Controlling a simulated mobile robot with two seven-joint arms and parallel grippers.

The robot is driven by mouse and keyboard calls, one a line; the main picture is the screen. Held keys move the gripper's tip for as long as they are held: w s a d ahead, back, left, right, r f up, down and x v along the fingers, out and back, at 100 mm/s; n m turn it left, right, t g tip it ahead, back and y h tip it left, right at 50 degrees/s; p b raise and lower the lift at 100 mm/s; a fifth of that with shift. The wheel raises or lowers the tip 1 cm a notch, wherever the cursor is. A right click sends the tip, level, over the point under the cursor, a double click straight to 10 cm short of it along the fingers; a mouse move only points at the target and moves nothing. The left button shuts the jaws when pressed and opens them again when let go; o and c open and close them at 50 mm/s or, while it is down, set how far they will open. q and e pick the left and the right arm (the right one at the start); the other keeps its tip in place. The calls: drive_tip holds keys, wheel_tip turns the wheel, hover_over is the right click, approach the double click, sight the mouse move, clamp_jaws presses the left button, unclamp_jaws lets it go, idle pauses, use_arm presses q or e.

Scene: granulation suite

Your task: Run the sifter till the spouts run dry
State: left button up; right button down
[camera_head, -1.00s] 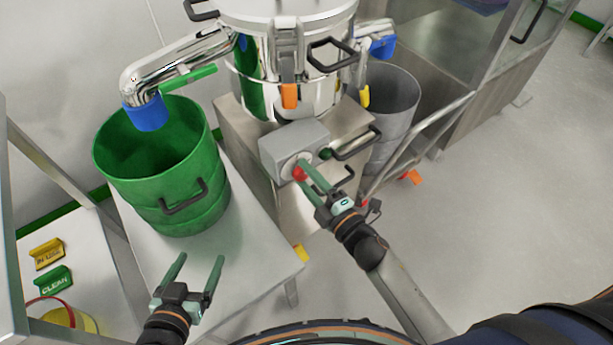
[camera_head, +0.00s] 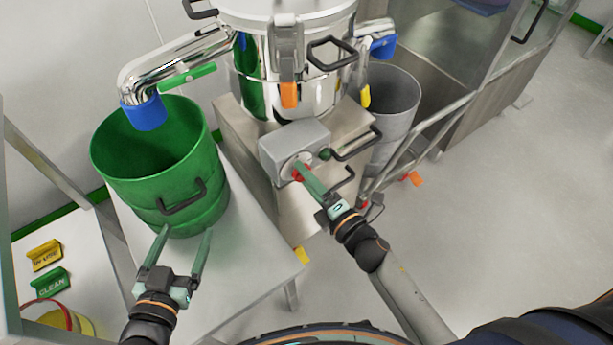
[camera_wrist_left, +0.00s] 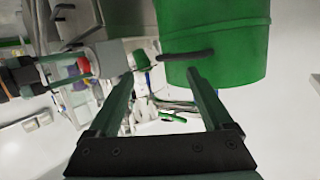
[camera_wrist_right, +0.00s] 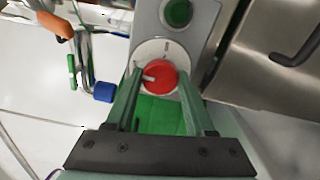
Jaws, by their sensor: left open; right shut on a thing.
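The steel sifter (camera_head: 262,75) stands on a metal cabinet with a grey control box (camera_head: 283,142) on its front. A red rotary knob (camera_wrist_right: 158,76) sits on a white dial on that box, below a green button (camera_wrist_right: 178,12). My right gripper (camera_head: 300,172) is shut on the knob, its fingers tilted in the head view. The left spout ends in a blue collar (camera_head: 145,112) over the open green drum (camera_head: 165,190). The right spout with a blue collar (camera_head: 383,46) is above a grey drum (camera_head: 393,105). No falling material is visible. My left gripper (camera_head: 187,232) is open and empty before the green drum.
The green drum stands on a white-topped table (camera_head: 255,262). A yellow sign (camera_head: 45,255) and a green CLEAN sign (camera_head: 50,282) are at the lower left. A steel rail (camera_head: 415,140) and cabinet stand at right.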

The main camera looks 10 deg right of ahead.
drive_tip(key=c, duration=0.6)
unclamp_jaws()
drive_tip(key=shift+c, duration=0.2)
use_arm(q)
drive_tip(key=shift+s+f, duration=0.1)
drive_tip(key=shift+f, duration=0.15)
use_arm(e)
drive_tip(key=o, duration=0.4)
use_arm(q)
drive_tip(key=shift+s+d+f+g, duration=0.1)
drive_tip(key=shift+s+f+g, duration=0.2)
drive_tip(key=shift+f, duration=0.3)
drive_tip(key=shift+s+f+g, duration=0.2)
drive_tip(key=shift+f+g, duration=0.1)
drive_tip(key=shift+f, duration=0.3)
use_arm(e)
drive_tip(key=v, duration=1.2)
drive_tip(key=shift+s+d, duration=0.15)
drive_tip(key=shift+s, duration=0.1)
